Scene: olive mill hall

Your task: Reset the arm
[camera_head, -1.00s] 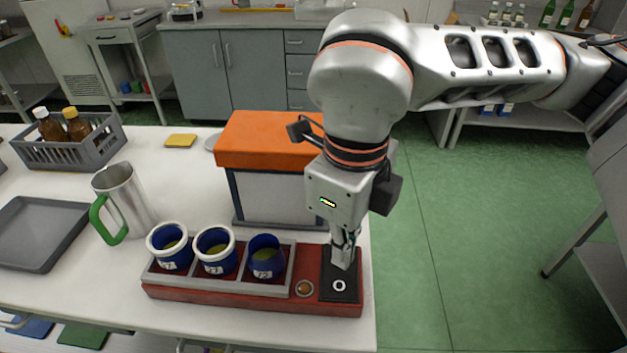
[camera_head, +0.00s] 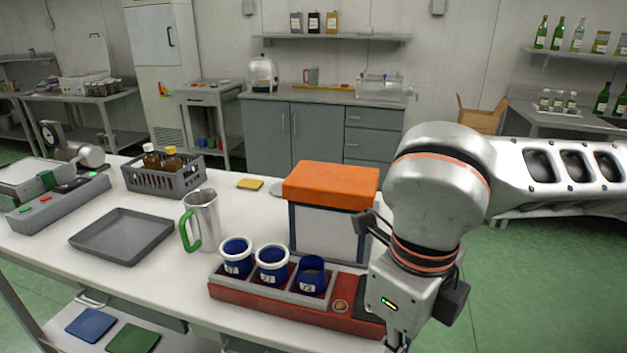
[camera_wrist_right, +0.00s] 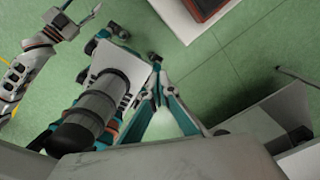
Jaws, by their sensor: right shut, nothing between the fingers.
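My right arm (camera_head: 440,185) comes in from the right in the head view, with its wrist pointing down. My right gripper (camera_head: 398,346) is at the bottom edge, partly cut off, in front of the right end of the red base (camera_head: 280,300). In the right wrist view its teal fingers (camera_wrist_right: 157,70) meet at the tips with nothing between them. The black pad (camera_head: 369,308) at the red base's right end is partly hidden by my wrist. My left gripper does not show in the head view.
Blue cups (camera_head: 272,264) stand in the grey rack beside a round button (camera_head: 341,306). Behind is an orange-topped box (camera_head: 331,186). A steel jug (camera_head: 203,222), grey tray (camera_head: 122,237) and bottle crate (camera_head: 165,180) stand left. Green floor (camera_head: 530,280) is open right of the table.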

